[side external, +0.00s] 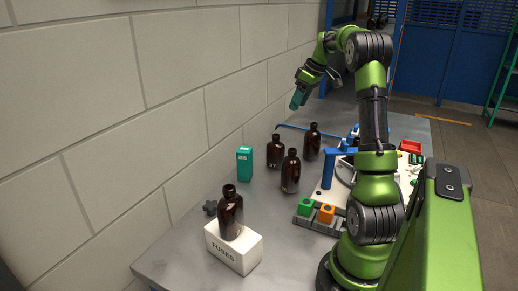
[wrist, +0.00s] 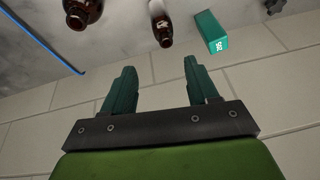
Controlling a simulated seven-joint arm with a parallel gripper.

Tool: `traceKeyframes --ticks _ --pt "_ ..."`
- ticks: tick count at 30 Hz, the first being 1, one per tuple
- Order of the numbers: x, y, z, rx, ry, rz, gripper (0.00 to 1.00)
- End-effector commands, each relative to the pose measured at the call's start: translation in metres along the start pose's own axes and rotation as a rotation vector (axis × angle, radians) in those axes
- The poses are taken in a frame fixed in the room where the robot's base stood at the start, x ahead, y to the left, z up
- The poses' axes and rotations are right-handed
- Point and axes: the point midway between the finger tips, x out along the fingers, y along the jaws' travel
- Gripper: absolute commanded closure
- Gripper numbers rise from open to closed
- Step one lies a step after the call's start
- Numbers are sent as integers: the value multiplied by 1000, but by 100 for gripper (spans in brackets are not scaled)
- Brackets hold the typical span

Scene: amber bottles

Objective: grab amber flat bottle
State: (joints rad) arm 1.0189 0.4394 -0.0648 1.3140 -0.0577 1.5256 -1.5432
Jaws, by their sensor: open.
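Several amber bottles with dark necks stand upright. One bottle (side external: 230,217) is on top of a white box, and three stand on the grey table: a rear left one (side external: 275,152), a nearer one (side external: 290,173) and a rear right one (side external: 312,143). I cannot tell which is the flat one. My gripper (side external: 298,98) is raised above and behind the bottles, near the wall. In the wrist view my gripper (wrist: 159,70) has its teal fingers apart with nothing between them. Two amber bottles, one at left (wrist: 82,12) and one near centre (wrist: 161,30), show beyond the fingertips.
A teal box (side external: 244,163) stands by the wall and shows in the wrist view (wrist: 211,32). The white FUSES box (side external: 233,250) is at the front. A grey tray with green and orange blocks (side external: 325,213) lies right of the bottles. A blue bar (side external: 295,127) lies behind them.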

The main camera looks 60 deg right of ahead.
Motion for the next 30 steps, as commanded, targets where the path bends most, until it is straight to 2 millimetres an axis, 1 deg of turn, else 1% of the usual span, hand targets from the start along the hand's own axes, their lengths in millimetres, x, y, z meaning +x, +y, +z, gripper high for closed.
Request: traceKeyframes --ticks 1,3,8,11,18,22,25,30 --pt "-6 0 -8 -82 12 -2 41" --pt "-14 -3 -13 -176 22 -8 41" --pt "-10 -8 -12 -274 24 -28 41" --pt "3 -9 -13 -285 23 -30 41" --pt "55 -11 -14 -282 21 -31 41" --pt "81 -11 -14 -281 22 -29 41" --pt "94 -11 -15 -282 23 -28 41" --pt "106 -11 -16 -281 24 -27 41"
